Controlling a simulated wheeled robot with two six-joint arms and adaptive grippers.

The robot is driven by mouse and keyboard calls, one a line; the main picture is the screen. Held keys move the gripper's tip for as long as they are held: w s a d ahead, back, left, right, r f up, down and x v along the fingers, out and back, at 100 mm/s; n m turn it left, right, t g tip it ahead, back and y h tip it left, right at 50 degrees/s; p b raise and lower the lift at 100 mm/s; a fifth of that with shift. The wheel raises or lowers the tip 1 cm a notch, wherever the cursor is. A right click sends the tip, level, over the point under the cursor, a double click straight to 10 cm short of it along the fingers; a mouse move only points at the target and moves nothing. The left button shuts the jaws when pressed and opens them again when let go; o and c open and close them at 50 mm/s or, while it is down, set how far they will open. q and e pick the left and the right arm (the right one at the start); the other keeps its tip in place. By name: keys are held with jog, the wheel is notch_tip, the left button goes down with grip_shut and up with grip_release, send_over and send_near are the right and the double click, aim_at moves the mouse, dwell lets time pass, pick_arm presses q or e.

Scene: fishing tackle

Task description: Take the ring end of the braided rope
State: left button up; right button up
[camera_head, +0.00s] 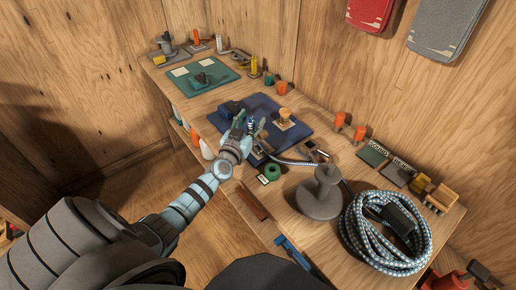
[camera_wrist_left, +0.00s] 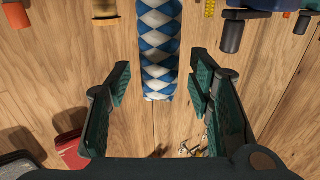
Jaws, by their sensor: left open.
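The braided rope (camera_head: 362,258) is blue and white and lies in a thick coil at the front right of the bench. A strand of it runs left behind a grey bollard-like post (camera_head: 318,200) toward my left gripper (camera_head: 250,128). The left gripper is open above the front edge of the blue mat. In the left wrist view, a length of braided rope (camera_wrist_left: 160,45) comes down from the top and ends between the open fingers (camera_wrist_left: 158,88), apart from both pads. I cannot make out a ring on it. My right gripper is not in view.
A blue mat (camera_head: 305,139) holds a yellow-topped piece (camera_head: 286,115). A green mat (camera_head: 226,78) lies farther back. Orange-topped pieces (camera_head: 360,132), dark plates (camera_head: 372,153) and yellow blocks (camera_head: 420,184) line the wall side. A green roll (camera_head: 272,171) sits near the front edge.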

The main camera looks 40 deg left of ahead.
pick_arm(q)
jog(key=shift+r, duration=0.1)
grip_shut()
jog(key=shift+r, duration=0.1)
dwell(0.3)
